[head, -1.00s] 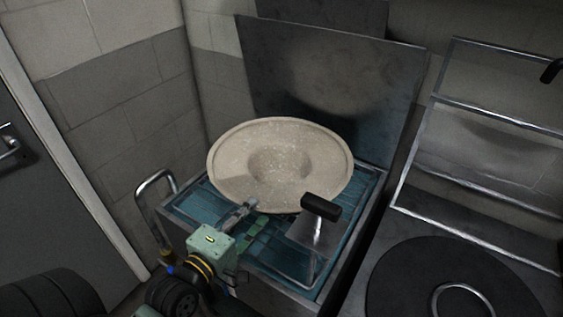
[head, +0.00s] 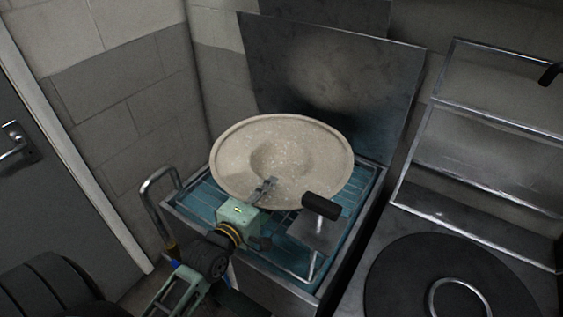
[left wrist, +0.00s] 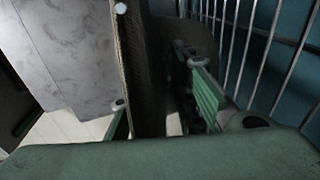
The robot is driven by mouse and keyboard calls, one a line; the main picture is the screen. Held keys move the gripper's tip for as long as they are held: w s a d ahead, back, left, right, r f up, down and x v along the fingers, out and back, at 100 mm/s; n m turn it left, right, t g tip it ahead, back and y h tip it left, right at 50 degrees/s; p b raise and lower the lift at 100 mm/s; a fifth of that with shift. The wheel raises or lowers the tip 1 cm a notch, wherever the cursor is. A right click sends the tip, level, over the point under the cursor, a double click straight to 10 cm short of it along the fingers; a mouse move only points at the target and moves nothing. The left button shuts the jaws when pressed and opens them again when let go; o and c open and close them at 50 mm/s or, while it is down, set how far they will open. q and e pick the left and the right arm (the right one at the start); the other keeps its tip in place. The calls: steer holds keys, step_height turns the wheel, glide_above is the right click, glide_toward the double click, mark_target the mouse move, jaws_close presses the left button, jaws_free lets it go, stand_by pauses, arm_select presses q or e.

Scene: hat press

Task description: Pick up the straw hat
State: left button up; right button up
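The straw hat (head: 310,150) is pale beige with a wide round brim and a shallow crown. It lies over the teal-lined metal basin in the head view. My left gripper (head: 265,188) is at the hat's near brim, with finger parts showing over the brim's face. In the left wrist view the brim (left wrist: 132,60) appears edge-on as a brown strip between the spread fingers (left wrist: 160,85). It lies close to the left finger, with a dark gap toward the right one. My left gripper is open around the brim. My right gripper is not in view.
A metal piece with a black handle (head: 321,206) stands just right of the gripper. The basin (head: 195,205) has a bent metal handle (head: 150,185) on its left. A raised dark panel (head: 330,75) stands behind the hat. A black round plate (head: 400,275) is at right.

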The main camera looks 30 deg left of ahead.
arm_select(q)
jaws_close()
steer(key=shift+r, duration=0.1)
stand_by(0.3)
